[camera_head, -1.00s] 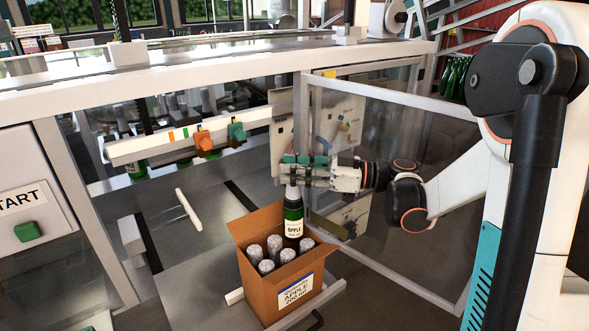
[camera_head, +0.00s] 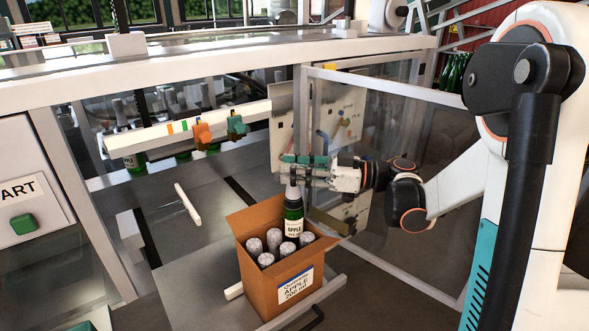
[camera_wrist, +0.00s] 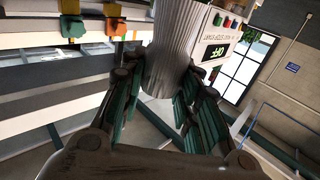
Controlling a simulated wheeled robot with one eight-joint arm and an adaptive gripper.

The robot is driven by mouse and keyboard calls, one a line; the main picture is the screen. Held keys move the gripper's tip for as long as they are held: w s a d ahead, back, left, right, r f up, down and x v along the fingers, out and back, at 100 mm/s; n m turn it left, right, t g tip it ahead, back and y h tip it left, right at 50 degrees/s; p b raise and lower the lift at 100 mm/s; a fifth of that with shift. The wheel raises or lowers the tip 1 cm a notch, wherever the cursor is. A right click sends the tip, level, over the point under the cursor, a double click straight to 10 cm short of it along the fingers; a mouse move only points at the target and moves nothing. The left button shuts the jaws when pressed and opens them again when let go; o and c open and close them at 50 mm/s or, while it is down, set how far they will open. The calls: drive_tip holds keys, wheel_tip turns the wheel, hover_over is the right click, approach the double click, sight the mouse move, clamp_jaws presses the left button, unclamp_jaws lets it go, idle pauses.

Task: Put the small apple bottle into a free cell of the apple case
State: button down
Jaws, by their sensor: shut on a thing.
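The small apple bottle (camera_head: 293,221) is green with a white label and a silver foil neck. It is upright, with its lower part inside the open top of the apple case (camera_head: 279,293), at the back right; its base is hidden. My gripper (camera_head: 293,172) is shut on the foil neck from the right. In the wrist view the foil (camera_wrist: 172,50) stands between the green finger pads of my gripper (camera_wrist: 160,95). Several silver-topped bottles (camera_head: 254,246) fill other cells of the case. The cell under the held bottle is hidden.
The case stands on a pale support (camera_head: 234,291) with its flaps open. A clear guard door (camera_head: 410,190) stands behind my arm. A machine rail with orange and green clamps (camera_head: 203,133) is at the upper left, and a green button panel (camera_head: 24,223) at far left.

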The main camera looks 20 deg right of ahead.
sight(295, 203)
drive_tip(key=shift+f+b, duration=3.9)
drive_tip(key=shift+f, duration=0.95)
drive_tip(key=c, duration=1.1)
unclamp_jaws()
drive_tip(key=shift+v, duration=3.75)
